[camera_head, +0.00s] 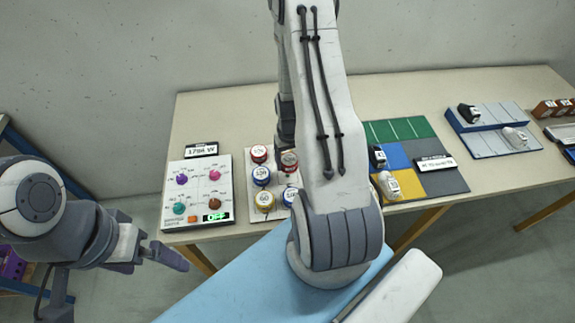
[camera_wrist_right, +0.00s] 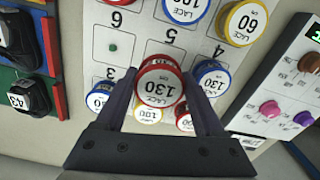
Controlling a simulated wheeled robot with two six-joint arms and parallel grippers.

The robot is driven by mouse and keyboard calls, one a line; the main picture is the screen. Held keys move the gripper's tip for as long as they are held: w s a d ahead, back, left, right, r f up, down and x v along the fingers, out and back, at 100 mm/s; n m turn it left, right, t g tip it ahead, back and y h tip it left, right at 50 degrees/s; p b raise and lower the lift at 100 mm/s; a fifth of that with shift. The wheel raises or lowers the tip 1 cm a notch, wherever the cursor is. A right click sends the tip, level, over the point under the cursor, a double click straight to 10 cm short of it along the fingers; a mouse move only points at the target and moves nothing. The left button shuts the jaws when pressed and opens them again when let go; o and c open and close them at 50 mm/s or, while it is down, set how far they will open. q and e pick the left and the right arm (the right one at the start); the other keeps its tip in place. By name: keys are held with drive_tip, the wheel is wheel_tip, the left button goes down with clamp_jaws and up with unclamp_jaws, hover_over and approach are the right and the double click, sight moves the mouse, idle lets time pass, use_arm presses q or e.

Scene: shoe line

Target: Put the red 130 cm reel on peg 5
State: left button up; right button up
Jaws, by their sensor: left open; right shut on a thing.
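My right gripper (camera_wrist_right: 160,92) is shut on the red reel marked 130 (camera_wrist_right: 160,90), and the reel's printed face is turned to the wrist camera. The reel looks larger than those around it and seems to be above the white peg board (camera_wrist_right: 133,45). In the right wrist view the board is upside down, with printed numbers 5 and 6 near the upper middle. A bare cell with a small green dot (camera_wrist_right: 112,47) shows left of the held reel. In the head view my right arm partly hides the board. My left gripper (camera_head: 168,257) is open and empty, away from the table.
Other reels stand close around: a blue 130 (camera_wrist_right: 186,9), a yellow 60 (camera_wrist_right: 243,22), a blue one (camera_wrist_right: 211,78) and several more. A panel with coloured knobs (camera_head: 198,188) stands left of the board. Coloured mats (camera_head: 400,128) with shoes lie to the right.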

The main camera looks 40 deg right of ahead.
sight(288, 175)
drive_tip(key=shift+w+a+f, duration=0.15)
drive_tip(key=shift+w+f, duration=0.05)
wheel_tip(288, 175, down, 3)
drive_tip(key=shift+r+p, duration=0.15)
drive_tip(key=shift+p, duration=0.45)
drive_tip(key=shift+f, duration=0.65)
drive_tip(key=shift+f+b, duration=0.4)
drive_tip(key=shift+f, duration=0.2)
drive_tip(key=o, duration=1.4)
drive_tip(key=shift+c, duration=0.2)
drive_tip(key=shift+r, duration=0.15)
